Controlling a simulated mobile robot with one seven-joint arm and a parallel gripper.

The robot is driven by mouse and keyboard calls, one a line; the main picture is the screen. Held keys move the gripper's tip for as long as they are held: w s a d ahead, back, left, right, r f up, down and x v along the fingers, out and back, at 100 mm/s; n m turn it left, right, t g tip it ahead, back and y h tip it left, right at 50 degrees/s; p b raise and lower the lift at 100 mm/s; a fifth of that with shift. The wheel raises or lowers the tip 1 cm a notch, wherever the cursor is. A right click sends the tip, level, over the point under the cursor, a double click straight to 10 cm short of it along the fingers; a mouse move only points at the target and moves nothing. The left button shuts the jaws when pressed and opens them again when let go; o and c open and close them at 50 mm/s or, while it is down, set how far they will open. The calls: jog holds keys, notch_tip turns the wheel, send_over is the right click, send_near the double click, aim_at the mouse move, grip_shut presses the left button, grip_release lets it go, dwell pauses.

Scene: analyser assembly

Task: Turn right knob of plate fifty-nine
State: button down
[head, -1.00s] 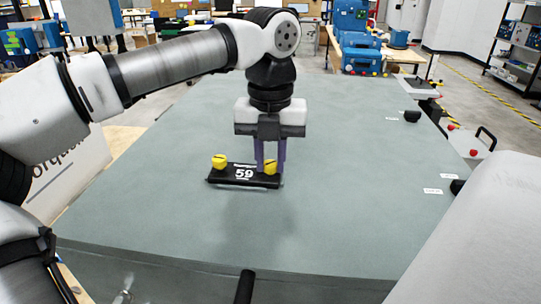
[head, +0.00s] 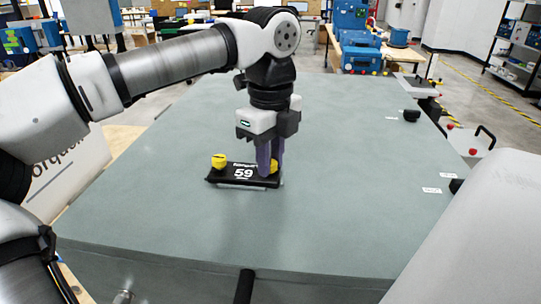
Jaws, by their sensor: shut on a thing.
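The black plate marked 59 (head: 240,183) lies flat on the grey-green table. Its left yellow knob (head: 219,161) is in plain view and apart from my gripper. Its right yellow knob (head: 273,167) is mostly hidden behind the purple fingers, with only a little yellow showing. My gripper (head: 270,171) points straight down at the right end of the plate, its fingers shut on the right knob.
The table top (head: 340,200) around the plate is clear. Black knob-like parts (head: 411,115) with white labels (head: 432,190) sit along the table's right edge. A blue machine (head: 352,35) stands at the back.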

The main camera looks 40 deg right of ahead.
jog(key=n, duration=0.6)
jog(key=shift+a+f, duration=0.1)
jog(key=shift+f, duration=0.1)
jog(key=n, duration=0.6)
dwell(0.5)
jog(key=c, duration=1.3)
grip_release()
jog(key=shift+o, duration=0.5)
jog(key=shift+r, duration=0.1)
jog(key=shift+r, duration=0.1)
notch_tip(320, 180, up, 14)
jog(key=p, duration=0.2)
jog(key=shift+f, duration=0.2)
